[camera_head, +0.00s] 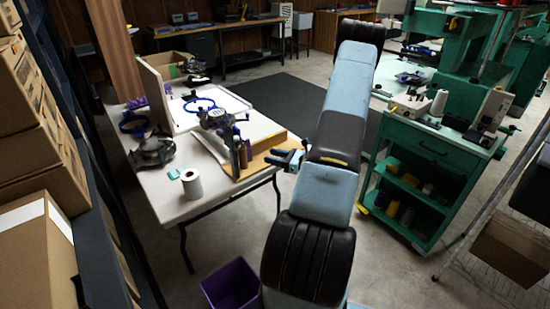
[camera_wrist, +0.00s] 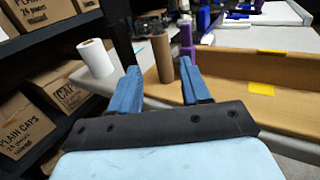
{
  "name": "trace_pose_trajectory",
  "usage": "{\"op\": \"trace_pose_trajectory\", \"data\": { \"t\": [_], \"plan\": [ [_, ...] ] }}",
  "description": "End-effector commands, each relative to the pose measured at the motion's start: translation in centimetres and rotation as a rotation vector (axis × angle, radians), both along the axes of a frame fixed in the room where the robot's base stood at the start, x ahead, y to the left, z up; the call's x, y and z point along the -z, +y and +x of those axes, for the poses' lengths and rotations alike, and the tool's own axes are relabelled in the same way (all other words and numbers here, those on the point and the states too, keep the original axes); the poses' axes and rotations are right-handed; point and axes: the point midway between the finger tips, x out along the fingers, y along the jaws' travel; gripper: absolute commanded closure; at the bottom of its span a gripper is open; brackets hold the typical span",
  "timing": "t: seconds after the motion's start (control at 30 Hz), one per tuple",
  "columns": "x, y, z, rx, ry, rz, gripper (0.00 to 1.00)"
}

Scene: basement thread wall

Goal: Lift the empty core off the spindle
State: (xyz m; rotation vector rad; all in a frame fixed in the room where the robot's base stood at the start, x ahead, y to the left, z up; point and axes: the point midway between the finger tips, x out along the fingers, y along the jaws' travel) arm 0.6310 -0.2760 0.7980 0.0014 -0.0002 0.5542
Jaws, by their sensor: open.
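A brown cardboard core (camera_wrist: 161,58) stands upright on the tan board in the wrist view, ahead of my gripper (camera_wrist: 159,74) and in line with the gap between its blue fingers. The fingers are apart, with nothing visible between them. In the head view my gripper (camera_head: 283,157) is at the right edge of the white table, to the right of a small upright brown piece (camera_head: 243,156) that looks like the core. A purple spool (camera_wrist: 187,38) stands close to the core's right. I cannot make out the spindle; the core's lower end is partly hard to see.
A white roll (camera_head: 192,184) stands on the white table (camera_head: 170,208), left of the core. A dark mask-like object (camera_head: 152,152) and blue rings lie farther back. A purple bin (camera_head: 231,287) is on the floor. A green cart (camera_head: 428,165) stands to the right.

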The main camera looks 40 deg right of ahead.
Motion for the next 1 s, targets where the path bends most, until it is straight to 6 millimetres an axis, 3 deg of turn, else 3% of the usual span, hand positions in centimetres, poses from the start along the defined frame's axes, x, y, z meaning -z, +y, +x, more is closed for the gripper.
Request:
{"op": "trace_pose_trajectory", "data": {
  "t": [0.7,1.0],
  "plan": [
    [0.0,5.9,9.1,-0.005,-0.001,-0.001,0.53],
    [0.0,7.0,11.1,-0.005,0.000,-0.002,0.53]
  ]
}}
